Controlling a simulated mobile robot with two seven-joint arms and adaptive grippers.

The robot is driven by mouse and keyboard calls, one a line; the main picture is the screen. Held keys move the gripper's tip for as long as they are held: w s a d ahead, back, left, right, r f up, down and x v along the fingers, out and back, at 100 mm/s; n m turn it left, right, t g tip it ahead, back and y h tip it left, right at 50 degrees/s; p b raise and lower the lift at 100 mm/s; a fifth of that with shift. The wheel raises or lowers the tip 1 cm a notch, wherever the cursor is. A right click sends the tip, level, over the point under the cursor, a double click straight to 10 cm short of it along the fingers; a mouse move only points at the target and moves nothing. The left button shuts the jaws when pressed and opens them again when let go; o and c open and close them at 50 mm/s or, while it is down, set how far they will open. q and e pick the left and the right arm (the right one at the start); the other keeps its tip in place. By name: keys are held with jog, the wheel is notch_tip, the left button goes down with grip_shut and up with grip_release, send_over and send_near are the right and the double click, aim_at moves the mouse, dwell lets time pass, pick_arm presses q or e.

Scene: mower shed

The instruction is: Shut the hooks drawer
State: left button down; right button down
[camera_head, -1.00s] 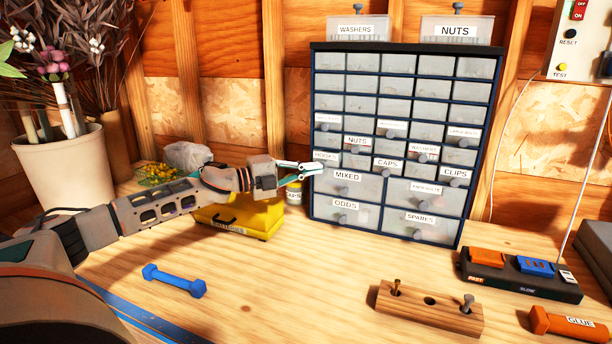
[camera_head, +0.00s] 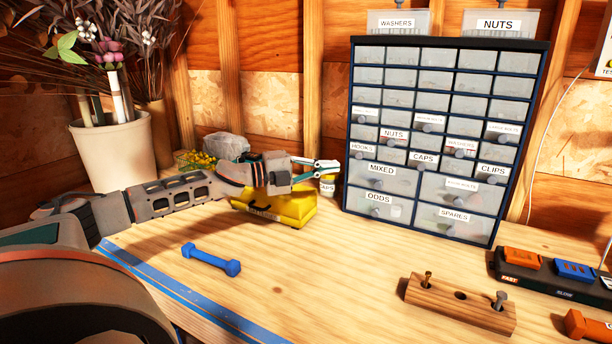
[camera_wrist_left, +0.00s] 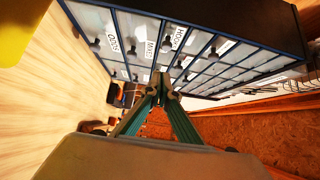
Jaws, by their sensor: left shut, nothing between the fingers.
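The parts cabinet (camera_head: 346,190) stands on the bench with rows of labelled small drawers. The hooks drawer (camera_head: 361,149) is at its left edge, above the drawer labelled MIXED; its front looks level with its neighbours. Its label also shows in the left wrist view (camera_wrist_left: 179,38). My left gripper (camera_head: 337,167) is shut and empty, just left of the cabinet at about the hooks drawer's height, with a small gap in the head view. In the left wrist view its fingertips (camera_wrist_left: 160,80) meet in front of the drawer fronts. My right gripper is out of view.
A blue dumbbell-shaped piece (camera_head: 211,259), a wooden block (camera_head: 460,303) and a black tray (camera_head: 545,277) lie on the bench. A plant pot (camera_head: 112,152) stands at left.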

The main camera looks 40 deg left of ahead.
pick_arm(q)
jog(key=p+v, duration=0.1)
jog(key=v, duration=0.5)
jog(key=shift+r, duration=0.2)
jog(key=shift+d+f, duration=0.1)
dwell(0.4)
